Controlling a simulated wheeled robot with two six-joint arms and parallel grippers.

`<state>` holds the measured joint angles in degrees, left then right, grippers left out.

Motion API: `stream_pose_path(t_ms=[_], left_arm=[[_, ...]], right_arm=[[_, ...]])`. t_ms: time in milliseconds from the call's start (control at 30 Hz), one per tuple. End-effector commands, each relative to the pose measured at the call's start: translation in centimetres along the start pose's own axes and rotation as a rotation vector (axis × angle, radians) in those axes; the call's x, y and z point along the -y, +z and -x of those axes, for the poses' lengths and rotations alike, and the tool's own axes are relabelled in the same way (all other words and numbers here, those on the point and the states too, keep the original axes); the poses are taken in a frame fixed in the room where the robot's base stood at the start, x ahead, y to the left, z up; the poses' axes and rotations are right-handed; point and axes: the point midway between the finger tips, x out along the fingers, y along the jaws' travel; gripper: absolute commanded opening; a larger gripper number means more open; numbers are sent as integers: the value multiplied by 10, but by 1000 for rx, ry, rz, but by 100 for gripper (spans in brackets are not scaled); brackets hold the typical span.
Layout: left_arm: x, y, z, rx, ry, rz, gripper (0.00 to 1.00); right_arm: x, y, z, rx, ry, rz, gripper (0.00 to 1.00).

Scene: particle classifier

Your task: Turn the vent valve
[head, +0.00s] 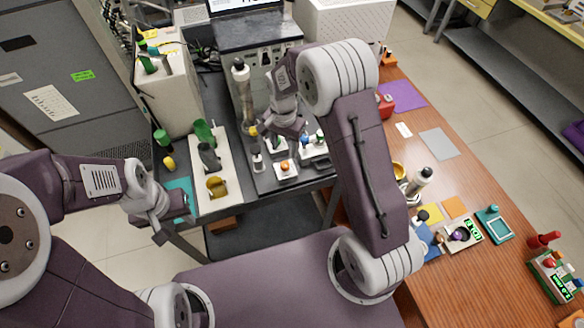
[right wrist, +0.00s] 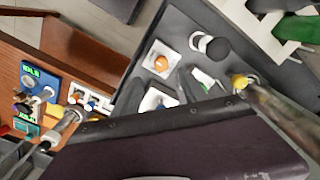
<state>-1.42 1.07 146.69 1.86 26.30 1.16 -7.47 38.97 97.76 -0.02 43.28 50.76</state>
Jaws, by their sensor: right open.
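No part in view is labelled as the vent valve. A small yellow part (head: 253,131) sits at the foot of an upright metal column (head: 243,90) on the dark bench. It also shows in the right wrist view (right wrist: 240,82). My right gripper (head: 285,138) is above the bench, right of the yellow part and apart from it. Its fingers (right wrist: 158,82) are open, with nothing seen between them. The white plate with an orange button (head: 285,167) lies below it. My left gripper (head: 163,222) is at the bench's left edge, beside a teal pad (head: 182,190); its opening is unclear.
A black-topped white knob (head: 257,160) and a small white device (head: 314,150) stand close to my right gripper. A white rack (head: 214,165) with green and yellow parts is to the left. The wooden table (head: 440,180) on the right holds several devices.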

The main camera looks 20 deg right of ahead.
Motion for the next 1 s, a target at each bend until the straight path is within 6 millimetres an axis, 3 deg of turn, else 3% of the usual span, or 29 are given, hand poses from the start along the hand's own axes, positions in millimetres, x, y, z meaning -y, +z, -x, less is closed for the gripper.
stream_pose_path(t_ms=[167, 433, 600, 900, 933, 1000], left_arm=[[0, 0, 2, 0, 0, 0, 36], [0, -2, 14, 0, 0, 0, 36], [0, -2, 18, 0, 0, 0, 36], [0, -2, 18, 0, 0, 0, 36], [0, -2, 18, 0, 0, 0, 36], [0, -2, 18, 0, 0, 0, 36]], right_arm=[[0, 2, -8, 3, 4, 4, 51], [-1, 2, -61, 4, 5, 4, 51], [0, 2, -84, 2, 1, 4, 51], [0, 1, -91, 0, -1, 4, 51], [0, 1, -91, 0, -1, 4, 48], [0, 1, -91, 0, -1, 4, 28]])
